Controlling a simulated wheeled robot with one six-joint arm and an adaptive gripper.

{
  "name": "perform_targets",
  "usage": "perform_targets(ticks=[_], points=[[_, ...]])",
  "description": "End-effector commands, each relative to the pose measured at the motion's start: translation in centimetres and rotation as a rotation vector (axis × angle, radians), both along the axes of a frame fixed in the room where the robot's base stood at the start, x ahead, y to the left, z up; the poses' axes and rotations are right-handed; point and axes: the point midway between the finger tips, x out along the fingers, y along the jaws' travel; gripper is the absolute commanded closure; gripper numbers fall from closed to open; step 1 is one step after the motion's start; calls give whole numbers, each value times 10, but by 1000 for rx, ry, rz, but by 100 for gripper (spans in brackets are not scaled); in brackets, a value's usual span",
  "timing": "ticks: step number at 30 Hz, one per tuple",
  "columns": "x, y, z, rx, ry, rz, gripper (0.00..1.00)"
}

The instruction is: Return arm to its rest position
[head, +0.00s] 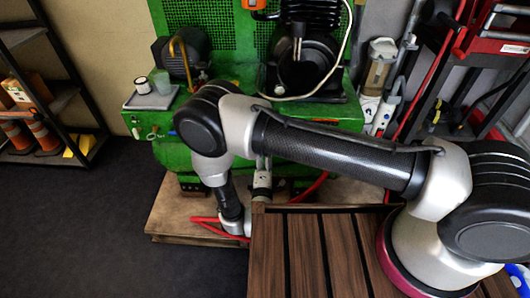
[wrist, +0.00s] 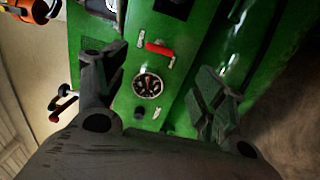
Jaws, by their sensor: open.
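My arm (head: 335,152) stretches left from its base on the slatted wooden deck (head: 305,255) to a raised elbow, then bends down beside the green machine (head: 150,122). In the head view my gripper cannot be made out behind the arm links. In the wrist view my gripper (wrist: 160,65) is open, its two dark fingers spread wide with nothing between them. Beyond the fingers is the green panel (wrist: 125,105) with a round gauge-like part (wrist: 148,85) and a red handle (wrist: 159,48). The fingers appear apart from the panel, but the distance is unclear.
A red hose (head: 212,226) lies on the wooden pallet (head: 170,205). Shelving with orange cones (head: 42,134) stands left. Dark floor (head: 80,235) at lower left is clear.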

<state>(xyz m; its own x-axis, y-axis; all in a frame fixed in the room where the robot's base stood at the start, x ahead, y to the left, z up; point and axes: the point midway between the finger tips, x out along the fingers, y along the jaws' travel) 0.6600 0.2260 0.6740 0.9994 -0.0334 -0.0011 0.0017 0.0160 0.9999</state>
Motion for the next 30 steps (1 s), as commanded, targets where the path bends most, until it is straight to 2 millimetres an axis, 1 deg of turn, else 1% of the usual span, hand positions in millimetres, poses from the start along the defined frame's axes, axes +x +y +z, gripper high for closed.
perform_targets(ticks=[5, 8, 11, 14, 15, 17, 18, 20, 21, 22, 23, 24, 26, 27, 29, 30], points=[[0, 0, 0, 1, 1, 0, 30], [8, 3, 5, 32, 19, -4, 30], [31, 10, 20, 133, 82, -17, 30], [67, 18, 49, 299, 185, -31, 30], [82, 21, 63, 375, 232, -36, 30], [102, 21, 87, 486, 302, -43, 30], [115, 20, 104, 559, 346, -46, 30], [130, 16, 130, 660, 410, -53, 30], [139, 12, 149, 723, 451, -56, 30], [144, 8, 163, 769, 481, -59, 30], [149, 3, 177, 812, 509, -61, 30], [153, -5, 197, 867, 548, -66, 30], [157, -19, 226, 944, 603, -73, 30], [157, -30, 246, 990, 638, -79, 30], [154, -49, 274, 1053, 689, -93, 30], [150, -63, 293, 1093, 719, -103, 30]])
